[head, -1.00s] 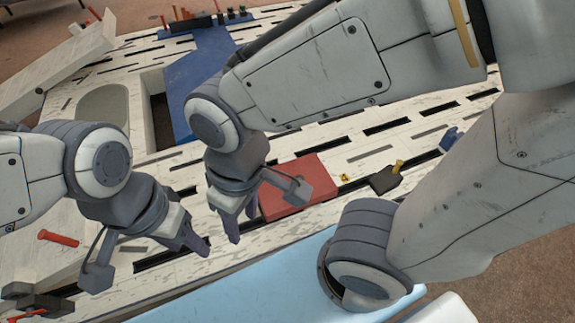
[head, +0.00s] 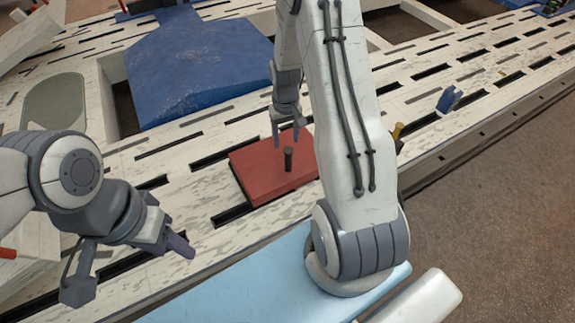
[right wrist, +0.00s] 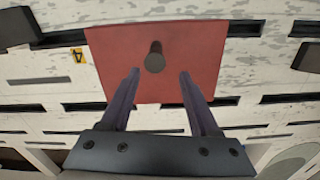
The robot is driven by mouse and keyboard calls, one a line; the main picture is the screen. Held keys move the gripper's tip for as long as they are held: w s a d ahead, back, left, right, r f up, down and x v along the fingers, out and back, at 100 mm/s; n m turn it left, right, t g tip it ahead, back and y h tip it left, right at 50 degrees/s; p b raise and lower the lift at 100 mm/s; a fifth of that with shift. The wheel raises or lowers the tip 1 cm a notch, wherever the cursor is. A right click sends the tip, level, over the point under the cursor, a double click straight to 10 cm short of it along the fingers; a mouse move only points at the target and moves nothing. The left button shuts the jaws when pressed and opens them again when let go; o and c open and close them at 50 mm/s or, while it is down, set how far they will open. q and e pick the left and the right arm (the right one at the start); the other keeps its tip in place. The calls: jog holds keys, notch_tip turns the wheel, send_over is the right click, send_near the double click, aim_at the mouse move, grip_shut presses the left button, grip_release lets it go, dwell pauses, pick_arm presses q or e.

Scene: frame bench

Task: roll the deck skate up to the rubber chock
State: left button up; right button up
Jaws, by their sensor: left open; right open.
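The deck skate looks to be the flat red block (head: 262,175) with a dark upright peg (head: 288,160), lying on the slotted bench. My right gripper (head: 287,137) is open just above the skate, its fingertips close to the peg but not closed on it. In the right wrist view the peg (right wrist: 154,60) shows between and just beyond the open fingers (right wrist: 160,76). My left gripper (head: 178,246) is open and empty at the left front. A dark block (right wrist: 18,28), perhaps the rubber chock, is at the wrist view's edge; my right arm mostly hides that area in the head view.
A yellow tag (right wrist: 78,55) lies on the bench beside the skate. A yellow knob (head: 397,131) shows past my right arm, and a blue item (head: 448,100) stands farther right. A large blue sloped piece (head: 195,70) lies behind. The slotted bench (head: 420,165) ends at its front edge.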

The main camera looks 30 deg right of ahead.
aim_at(288, 159)
jog(key=f, duration=0.3)
jog(key=f+b, duration=0.1)
jog(key=f, duration=0.3)
jog(key=f+b, duration=0.1)
jog(key=f, duration=0.3)
jog(key=shift+d+f, duration=0.1)
jog(key=shift+d, duration=0.3)
grip_shut()
dwell(0.9)
